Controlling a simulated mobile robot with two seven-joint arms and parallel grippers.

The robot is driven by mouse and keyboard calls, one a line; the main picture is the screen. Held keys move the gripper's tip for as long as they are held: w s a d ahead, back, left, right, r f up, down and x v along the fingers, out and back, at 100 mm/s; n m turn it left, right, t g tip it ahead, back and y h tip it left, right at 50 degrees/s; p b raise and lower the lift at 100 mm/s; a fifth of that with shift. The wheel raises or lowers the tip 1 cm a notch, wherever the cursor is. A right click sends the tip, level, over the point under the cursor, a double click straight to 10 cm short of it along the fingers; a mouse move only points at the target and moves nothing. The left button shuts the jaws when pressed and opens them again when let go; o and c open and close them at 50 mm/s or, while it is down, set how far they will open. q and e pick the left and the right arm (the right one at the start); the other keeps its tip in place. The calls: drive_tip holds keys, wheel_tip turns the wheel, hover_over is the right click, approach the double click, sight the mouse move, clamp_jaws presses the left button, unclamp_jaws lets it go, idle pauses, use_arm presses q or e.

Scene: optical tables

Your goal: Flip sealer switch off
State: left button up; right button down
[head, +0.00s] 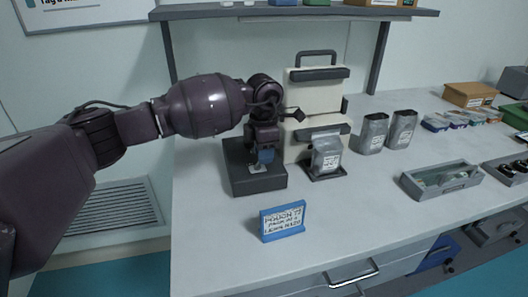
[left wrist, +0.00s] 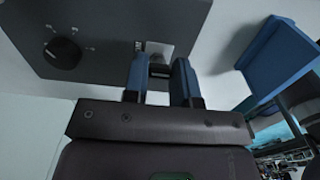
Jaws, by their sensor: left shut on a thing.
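The sealer is a cream and dark grey machine (head: 317,90) with a handle on top, at the back of the table. A dark grey box (head: 245,184) stands at its left front. In the left wrist view the box face (left wrist: 105,25) shows a round black dial (left wrist: 62,53) and a small switch (left wrist: 158,66) on a light plate. My left gripper (head: 266,157) points down over the box. Its blue fingers (left wrist: 160,82) are closed on the switch, one on each side. The switch's on or off position cannot be told. My right gripper is not in view.
A foil pouch (head: 327,157) stands at the sealer's front, with two more pouches (head: 373,134) to its right. A blue-framed sign (head: 283,221) stands in front of the box. A grey tray (head: 408,186) lies at the right. The table's front middle is clear.

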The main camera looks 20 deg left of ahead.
use_arm(q)
drive_tip(key=shift+a, duration=0.1)
drive_tip(key=shift+s+a+r+t+h+p, duration=0.25)
drive_tip(key=shift+t+h+p, duration=0.2)
drive_tip(key=shift+h, duration=0.25)
drive_tip(key=t+h, duration=0.1)
drive_tip(key=a+t+h, duration=0.1)
drive_tip(key=h, duration=0.1)
drive_tip(key=shift+s+f, duration=0.1)
drive_tip(key=shift+s, duration=0.25)
drive_tip(key=shift+s+a+f+t+h, duration=0.15)
drive_tip(key=shift+a+t+h, duration=0.1)
drive_tip(key=shift+t+h, duration=0.2)
drive_tip(key=shift+s+a+f+t+h, duration=0.1)
drive_tip(key=shift+a+t+h, duration=0.15)
drive_tip(key=shift+h, duration=0.3)
drive_tip(key=shift+s+a+f+t+h+b, duration=0.1)
drive_tip(key=shift+a+t+h+b, duration=0.1)
drive_tip(key=shift+t+h, duration=0.2)
drive_tip(key=shift+s+a+f+t+h+b, duration=0.15)
drive_tip(key=shift+t+h, duration=0.1)
drive_tip(key=shift+h, duration=0.25)
drive_tip(key=shift+a+t+h+b, duration=0.1)
drive_tip(key=shift+t+h+b, duration=0.3)
drive_tip(key=shift+h, duration=0.2)
drive_tip(key=shift+s+h, duration=0.1)
drive_tip(key=shift+h, duration=0.2)
drive_tip(key=shift+r, duration=0.15)
